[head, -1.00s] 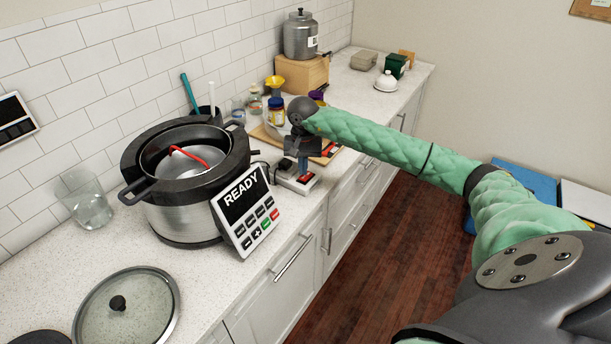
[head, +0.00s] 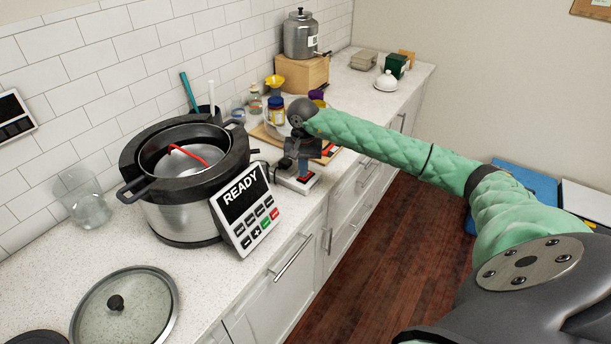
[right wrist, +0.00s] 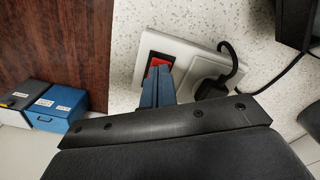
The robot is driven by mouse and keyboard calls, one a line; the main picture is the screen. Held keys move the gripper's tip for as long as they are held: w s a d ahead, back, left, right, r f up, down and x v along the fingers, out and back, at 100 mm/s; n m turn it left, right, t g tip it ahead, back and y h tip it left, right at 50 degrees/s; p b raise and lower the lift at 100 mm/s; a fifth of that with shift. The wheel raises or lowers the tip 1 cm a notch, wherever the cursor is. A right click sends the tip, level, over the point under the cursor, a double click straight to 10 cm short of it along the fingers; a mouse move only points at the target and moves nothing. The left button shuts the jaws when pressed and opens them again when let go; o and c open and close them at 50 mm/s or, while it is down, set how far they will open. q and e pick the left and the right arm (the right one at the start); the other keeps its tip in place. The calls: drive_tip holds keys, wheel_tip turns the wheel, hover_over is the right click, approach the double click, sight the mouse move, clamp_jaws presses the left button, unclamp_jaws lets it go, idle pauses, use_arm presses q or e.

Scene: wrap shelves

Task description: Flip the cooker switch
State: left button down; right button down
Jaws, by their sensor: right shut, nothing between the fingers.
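The cooker switch is a red rocker (right wrist: 158,63) on a white socket plate (right wrist: 197,51) lying on the counter. In the head view the plate (head: 291,184) sits right of the cooker, near the counter's front edge. My right gripper (head: 304,177) points down over the red switch, with its blue fingers closed together and empty. In the right wrist view the fingertips (right wrist: 158,72) overlap the red rocker; I cannot tell whether they press it. The cooker (head: 180,208) is a silver and black pot with a panel (head: 241,208) reading READY. My left gripper is not in view.
A black plug (right wrist: 228,62) with a cable fills the plate's socket beside the switch. A glass lid (head: 135,312) lies at the front left. Jars and a cutting board (head: 265,137) stand behind the gripper.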

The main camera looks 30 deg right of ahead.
drive_tip(key=shift+f+b, duration=0.4)
drive_tip(key=shift+f, duration=0.05)
drive_tip(key=shift+r, duration=0.15)
drive_tip(key=shift+r+p, duration=0.3)
drive_tip(key=shift+r, duration=3.1)
